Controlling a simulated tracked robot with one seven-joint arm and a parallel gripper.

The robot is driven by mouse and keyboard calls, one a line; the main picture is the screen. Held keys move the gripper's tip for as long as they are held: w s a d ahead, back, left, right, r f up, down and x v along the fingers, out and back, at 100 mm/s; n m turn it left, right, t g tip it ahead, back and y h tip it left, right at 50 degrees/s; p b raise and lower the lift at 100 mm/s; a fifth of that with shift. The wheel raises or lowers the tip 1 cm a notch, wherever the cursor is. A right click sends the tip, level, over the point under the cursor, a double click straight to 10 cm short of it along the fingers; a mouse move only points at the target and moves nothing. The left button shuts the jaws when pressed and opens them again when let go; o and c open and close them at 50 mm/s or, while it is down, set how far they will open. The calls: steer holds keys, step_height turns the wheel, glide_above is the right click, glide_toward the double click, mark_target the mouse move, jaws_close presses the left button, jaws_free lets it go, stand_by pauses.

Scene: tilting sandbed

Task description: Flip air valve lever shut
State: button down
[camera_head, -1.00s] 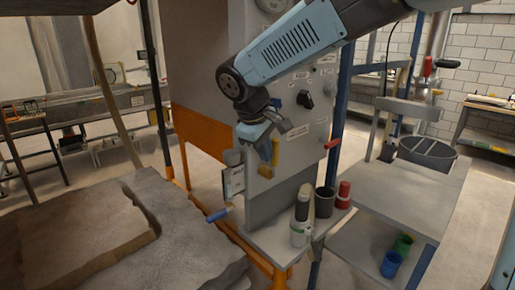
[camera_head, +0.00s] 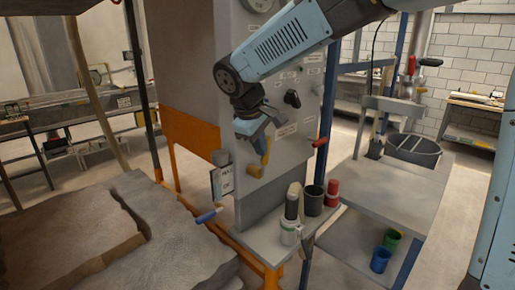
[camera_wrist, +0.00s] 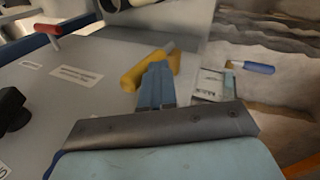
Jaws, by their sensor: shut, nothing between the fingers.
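A yellow lever (camera_head: 264,156) sits on the front of the grey panel (camera_head: 290,105); I take it for the air valve lever, but its label is too small to read. In the wrist view the yellow lever (camera_wrist: 148,70) lies slanted, just beyond the fingertips. My gripper (camera_head: 261,143) is shut and empty. Its blue fingers (camera_wrist: 157,74) overlap the lower part of the lever in the wrist view; I cannot tell whether they touch it. The fingers hide part of the lever.
A red-handled lever (camera_head: 320,142) and a black knob (camera_head: 292,98) are on the panel. Cups and a bottle (camera_head: 289,232) stand on the ledge below. The sandbed (camera_head: 160,262) fills the lower left.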

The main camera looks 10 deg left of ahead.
steer(key=shift+s, duration=0.1)
steer(key=s+v, duration=0.1)
steer(key=v, duration=1)
steer(key=shift+s+a, duration=0.3)
steer(key=shift+s, duration=0.1)
steer(key=s+d+f+m+y, duration=0.1)
steer(key=s+d+m, duration=0.15)
steer(key=d, duration=0.75)
steer(key=s+d+m, duration=0.1)
steer(key=d+m, duration=0.2)
steer(key=d, duration=0.7)
steer(key=s+d+f+m, duration=0.3)
steer(key=s+d, duration=0.2)
steer(key=d, duration=0.1)
steer(key=s+d+f+m+t+y, duration=0.1)
steer(key=s+d+f+m, duration=0.3)
steer(key=s+d, duration=0.1)
steer(key=shift+s+d+t, duration=0.3)
steer(key=shift+d, duration=0.55)
